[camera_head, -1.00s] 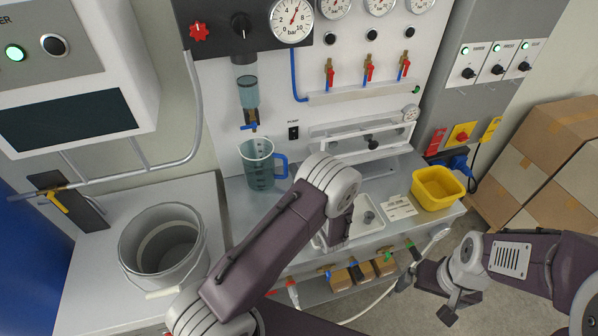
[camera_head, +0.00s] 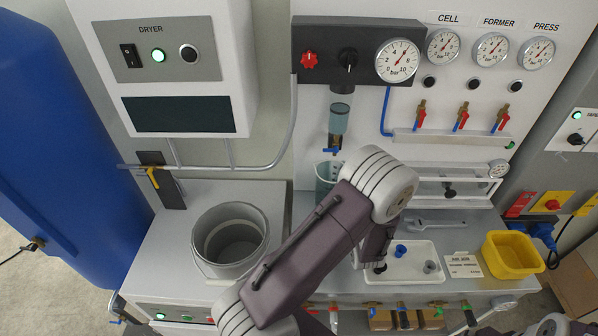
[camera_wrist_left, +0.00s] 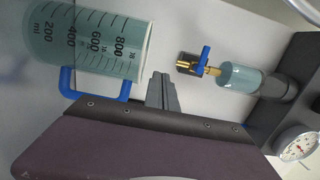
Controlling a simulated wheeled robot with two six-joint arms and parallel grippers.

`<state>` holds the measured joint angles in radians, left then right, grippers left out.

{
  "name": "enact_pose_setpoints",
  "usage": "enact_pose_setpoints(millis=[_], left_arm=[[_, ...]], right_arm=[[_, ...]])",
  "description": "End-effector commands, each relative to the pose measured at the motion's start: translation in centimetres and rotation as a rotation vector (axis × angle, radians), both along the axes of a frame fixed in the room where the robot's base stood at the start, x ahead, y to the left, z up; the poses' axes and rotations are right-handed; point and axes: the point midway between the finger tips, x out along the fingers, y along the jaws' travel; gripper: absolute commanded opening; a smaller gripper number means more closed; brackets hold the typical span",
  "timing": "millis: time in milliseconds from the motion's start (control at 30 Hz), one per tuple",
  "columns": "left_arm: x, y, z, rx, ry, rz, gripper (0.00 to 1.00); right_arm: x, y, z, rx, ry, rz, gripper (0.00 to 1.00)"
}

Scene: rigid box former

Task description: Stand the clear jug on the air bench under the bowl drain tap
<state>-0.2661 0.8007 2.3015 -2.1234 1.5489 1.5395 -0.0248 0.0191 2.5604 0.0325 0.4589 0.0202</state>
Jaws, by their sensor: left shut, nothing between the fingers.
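The clear jug (camera_head: 325,178) stands on the air bench (camera_head: 305,205) with graduations and a blue handle. My left arm hides much of it in the head view. In the left wrist view the jug (camera_wrist_left: 85,40) lies sideways in the picture, its mouth facing the bowl drain tap (camera_wrist_left: 208,65). In the head view the tap (camera_head: 332,149), with its blue lever, hangs under the clear bowl (camera_head: 339,117), above the jug. My left gripper (camera_wrist_left: 161,82) is shut and empty, close to the jug's rim and handle. My right gripper (camera_head: 472,317) is barely visible at the bottom edge.
A grey bucket (camera_head: 231,240) stands left of the jug. A white tray (camera_head: 410,265) with small blue and grey parts and a yellow bin (camera_head: 512,255) are to the right. Gauges and red-handled valves (camera_head: 461,117) line the panel behind.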

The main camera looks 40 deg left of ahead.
Motion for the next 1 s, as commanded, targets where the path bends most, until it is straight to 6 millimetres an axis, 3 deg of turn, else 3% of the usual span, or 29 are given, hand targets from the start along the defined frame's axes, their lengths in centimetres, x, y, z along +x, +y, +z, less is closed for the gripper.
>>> enact_pose_setpoints(millis=[33, 267, 400, 600, 1000], left_arm=[[-0.8, 1.4, -0.5, 0.0, 0.0, 0.007, 0.0], [-3.8, 6.9, -0.5, -0.001, -0.001, 0.007, 0.0], [-5.5, 9.7, 0.6, -0.002, 0.006, 0.007, 0.0], [-6.3, 11.4, 0.3, -0.001, 0.002, 0.001, 0.0], [-6.4, 11.6, 0.0, -0.001, -0.002, -0.001, 0.0]], right_arm=[[0.0, 0.0, -1.0, 0.0, 0.0, 0.0, 1.0], [0.0, 0.0, -3.1, 0.0, 0.0, 0.0, 1.0], [0.0, 0.0, 0.0, 0.0, -0.001, 0.0, 1.0], [0.0, 0.0, 1.8, 0.0, -0.001, 0.0, 1.0], [0.0, 0.0, 1.7, 0.0, 0.0, 0.0, 1.0]])
